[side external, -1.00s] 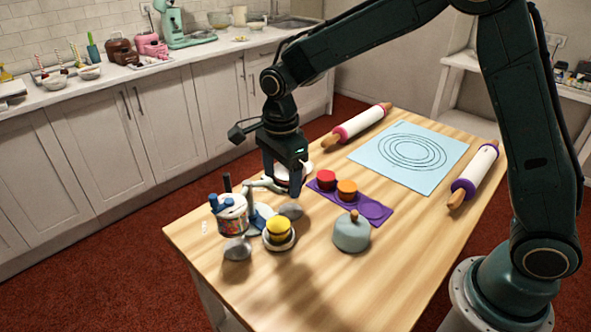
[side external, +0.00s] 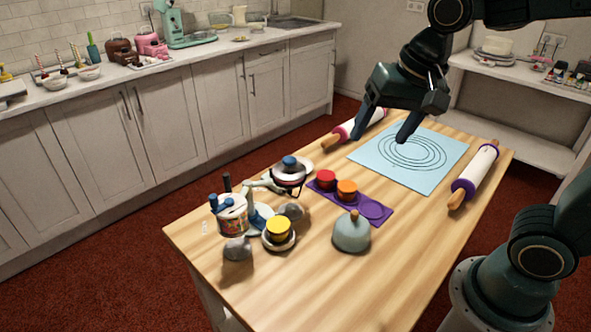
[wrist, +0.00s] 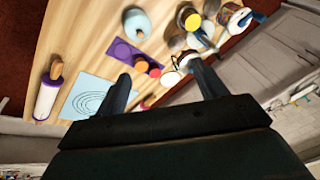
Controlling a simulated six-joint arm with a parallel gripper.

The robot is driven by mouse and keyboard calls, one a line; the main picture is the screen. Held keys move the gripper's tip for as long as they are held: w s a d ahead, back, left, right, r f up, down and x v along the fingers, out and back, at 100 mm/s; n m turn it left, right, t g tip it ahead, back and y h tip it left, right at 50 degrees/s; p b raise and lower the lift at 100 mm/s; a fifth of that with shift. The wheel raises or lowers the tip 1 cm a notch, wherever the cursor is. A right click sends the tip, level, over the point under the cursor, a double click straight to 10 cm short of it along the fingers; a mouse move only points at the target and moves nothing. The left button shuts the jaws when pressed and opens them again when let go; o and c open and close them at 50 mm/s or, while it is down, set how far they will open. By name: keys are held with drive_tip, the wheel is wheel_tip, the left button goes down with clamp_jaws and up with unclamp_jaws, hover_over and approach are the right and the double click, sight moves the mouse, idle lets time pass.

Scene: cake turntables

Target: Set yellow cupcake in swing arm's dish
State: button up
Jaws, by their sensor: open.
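The yellow cupcake (side external: 279,227) sits upright in a small pale dish (side external: 285,247) at the table's near left; the cupcake also shows at the top of the wrist view (wrist: 189,17). Behind it, a pale swing arm (side external: 262,184) reaches from a post to a round dark-and-white piece (side external: 288,178) with a blue knob on top. That top hides the inside of any dish there. I cannot tell whether the cupcake's dish joins the swing arm. My gripper (side external: 368,140) is open and empty, high above the table's back, well away from the cupcake.
A purple tray (side external: 374,211) holds red (side external: 325,179) and orange (side external: 347,190) cupcakes. A teal dome (side external: 352,232), grey lumps (side external: 237,249), a labelled can (side external: 232,215) and rolling pins (side external: 474,173) stand around. The table's front right is clear.

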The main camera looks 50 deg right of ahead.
drive_tip(key=s+d+n+t, duration=0.1)
drive_tip(key=s+d+n, duration=0.1)
drive_tip(key=s+n, duration=0.5)
drive_tip(key=shift+s+t, duration=0.4)
drive_tip(key=shift+s, duration=1.05)
